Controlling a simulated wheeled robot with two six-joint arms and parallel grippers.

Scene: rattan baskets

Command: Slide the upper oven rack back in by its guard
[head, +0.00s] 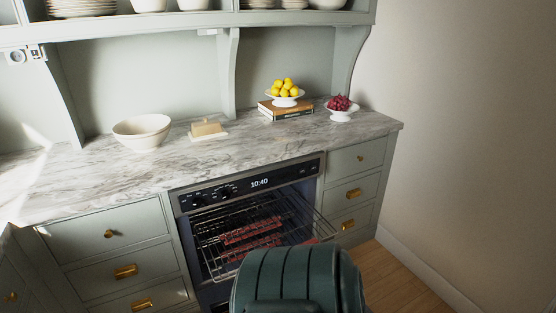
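The oven (248,190) is built in under the marble counter, with a lit panel reading 10:40. Its front is open. A wire upper rack (212,228) stands out of the opening, tilted in the picture, its right front corner reaching toward the right drawers. Reddish strips (252,231) show in the oven, seen through the wires; I cannot tell which level bears them. The rack's guard is hard to tell apart from the other wires, and the near edge is partly hidden. Neither of my grippers is in view.
A dark green ribbed rounded shape (290,279) covers the bottom middle, hiding the lower oven. Drawers with brass pulls flank the oven. The counter holds a white bowl (142,132), a butter dish (207,130), lemons (285,87) on books, and grapes (339,103).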

